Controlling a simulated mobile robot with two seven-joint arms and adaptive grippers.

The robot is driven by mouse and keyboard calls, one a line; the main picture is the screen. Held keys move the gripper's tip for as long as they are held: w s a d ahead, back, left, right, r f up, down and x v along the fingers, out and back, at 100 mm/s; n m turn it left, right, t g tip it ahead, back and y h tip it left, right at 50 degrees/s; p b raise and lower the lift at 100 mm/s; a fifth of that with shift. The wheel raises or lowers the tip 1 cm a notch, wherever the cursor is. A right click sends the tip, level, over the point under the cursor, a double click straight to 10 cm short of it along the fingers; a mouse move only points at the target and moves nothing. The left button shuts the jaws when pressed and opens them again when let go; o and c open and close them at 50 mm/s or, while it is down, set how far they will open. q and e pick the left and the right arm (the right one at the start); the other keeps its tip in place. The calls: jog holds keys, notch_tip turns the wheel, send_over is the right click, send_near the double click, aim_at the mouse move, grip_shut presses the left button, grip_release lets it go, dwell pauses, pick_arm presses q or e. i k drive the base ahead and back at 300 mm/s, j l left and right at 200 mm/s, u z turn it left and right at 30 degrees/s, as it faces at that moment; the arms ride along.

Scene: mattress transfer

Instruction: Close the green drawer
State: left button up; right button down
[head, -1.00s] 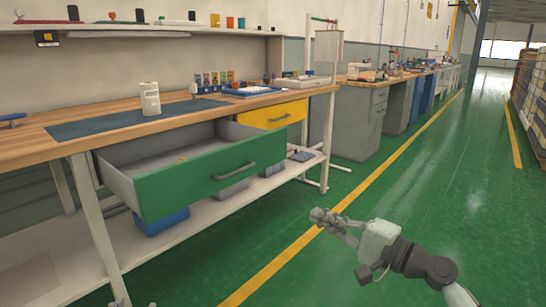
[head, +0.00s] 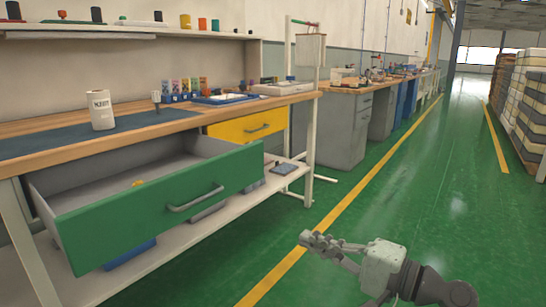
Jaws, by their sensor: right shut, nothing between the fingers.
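My left gripper is not in view.
A shut yellow drawer (head: 248,124) sits to the right under the same bench (head: 60,150). A white canister (head: 101,110) stands on the bench mat. A lower shelf (head: 98,283) runs beneath. Green floor (head: 440,200) is clear at the right.

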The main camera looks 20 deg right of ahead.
aim_at(90, 206)
jog(key=i+l, duration=0.3)
jog(key=i, duration=0.15)
jog(key=i+l, duration=0.3)
jog(key=i, duration=0.15)
